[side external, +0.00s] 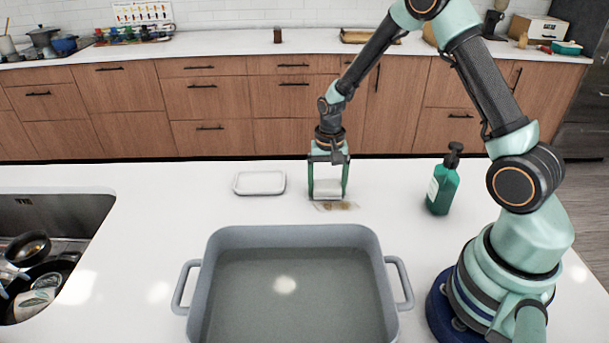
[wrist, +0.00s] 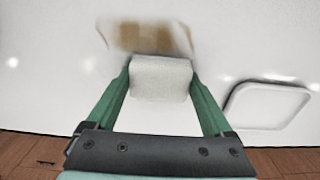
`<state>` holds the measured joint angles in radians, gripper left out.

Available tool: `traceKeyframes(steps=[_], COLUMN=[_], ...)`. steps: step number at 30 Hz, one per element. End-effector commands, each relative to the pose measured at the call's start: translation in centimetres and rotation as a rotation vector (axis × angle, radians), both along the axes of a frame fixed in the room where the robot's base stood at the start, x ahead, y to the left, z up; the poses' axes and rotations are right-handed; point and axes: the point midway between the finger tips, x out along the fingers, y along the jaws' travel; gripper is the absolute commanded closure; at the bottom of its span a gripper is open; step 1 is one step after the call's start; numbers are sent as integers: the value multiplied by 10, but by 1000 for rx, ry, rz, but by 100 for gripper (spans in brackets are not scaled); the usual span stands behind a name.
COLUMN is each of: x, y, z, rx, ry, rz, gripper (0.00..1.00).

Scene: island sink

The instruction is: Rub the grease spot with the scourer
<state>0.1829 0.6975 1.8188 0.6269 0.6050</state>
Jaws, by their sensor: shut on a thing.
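My gripper (side external: 328,190) points down over the white counter and is shut on a white scourer (side external: 327,187). In the wrist view the scourer (wrist: 160,78) sits between the two green fingers. The brown grease spot (side external: 338,206) lies on the counter right at the scourer's lower edge. In the wrist view the grease spot (wrist: 150,37) shows just beyond the scourer, which hides part of it. I cannot tell for certain whether the scourer touches the counter.
A small white dish (side external: 259,183) lies left of my gripper. A green pump bottle (side external: 443,182) stands to the right. A large grey basin (side external: 292,237) of water stands in front. A sink (side external: 90,212) with dishes is at far left.

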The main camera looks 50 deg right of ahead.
Motion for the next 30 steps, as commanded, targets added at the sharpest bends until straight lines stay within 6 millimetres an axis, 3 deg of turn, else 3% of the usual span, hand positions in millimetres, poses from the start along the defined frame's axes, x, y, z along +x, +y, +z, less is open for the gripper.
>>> traceKeyframes(steps=[14,19,30], x=[31,17,-7], y=[32,43,16], z=[0,-1,-1], rx=[-1,0,0], ry=[-2,0,1], rz=[5,4,-1], gripper=[75,75,75])
